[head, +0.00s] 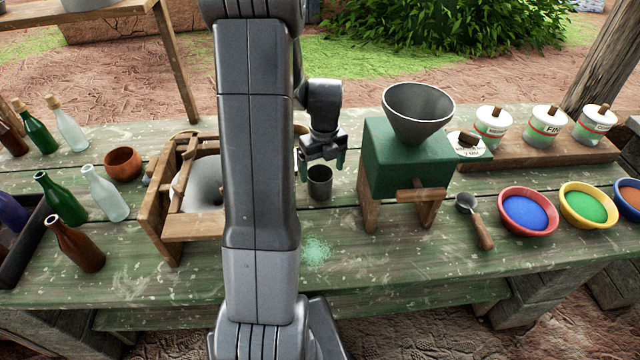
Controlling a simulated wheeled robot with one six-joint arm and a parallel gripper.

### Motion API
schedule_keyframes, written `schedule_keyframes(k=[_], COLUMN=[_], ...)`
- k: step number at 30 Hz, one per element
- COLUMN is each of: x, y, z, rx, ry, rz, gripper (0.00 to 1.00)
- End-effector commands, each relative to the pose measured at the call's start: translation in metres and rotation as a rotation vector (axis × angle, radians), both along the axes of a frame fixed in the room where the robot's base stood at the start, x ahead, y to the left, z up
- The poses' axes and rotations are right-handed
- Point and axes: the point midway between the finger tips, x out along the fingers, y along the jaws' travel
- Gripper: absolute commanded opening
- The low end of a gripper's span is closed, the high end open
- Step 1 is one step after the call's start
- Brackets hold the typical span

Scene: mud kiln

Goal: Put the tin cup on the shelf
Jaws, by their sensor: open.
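The tin cup (320,187), small, grey and upright, stands on the green worn table (400,255), left of the green grinder. My gripper (321,165) points down over the cup with its green-tipped fingers apart. The fingers are at either side of the cup's rim; I cannot tell if they touch it. A raised wooden shelf board (560,156) with several labelled tubs stands at the back right. A lower plank (150,318) also runs under the table's front edge; I cannot tell which is the task's shelf.
The green grinder (405,160) with a metal funnel stands close right of the cup. A scoop (478,222) and bowls of coloured powder (527,212) lie right of it. A wooden frame (152,215), an orange pot (124,163) and several bottles (75,243) are on the left.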

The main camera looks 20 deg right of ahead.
Motion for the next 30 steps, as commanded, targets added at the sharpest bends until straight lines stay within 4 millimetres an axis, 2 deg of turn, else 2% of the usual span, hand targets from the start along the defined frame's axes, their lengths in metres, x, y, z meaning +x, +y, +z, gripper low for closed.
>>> schedule_keyframes(k=[9,18,20,24,26,27,30], x=[0.005,0.005,0.005,0.005,0.005,0.005,0.005], y=[0.005,0.005,0.004,0.004,0.004,0.004,0.004], z=[-0.039,-0.044,-0.043,-0.043,-0.043,-0.043,-0.043], rx=[0.002,0.0,0.0,0.0,0.0,0.0,0.0], ry=[0.003,0.0,0.0,0.001,0.001,0.0,0.0], rz=[0.0,0.0,0.0,0.0,0.0,0.001,0.0], gripper=[0.85,0.85,0.75,0.48,0.37,0.34,0.34])
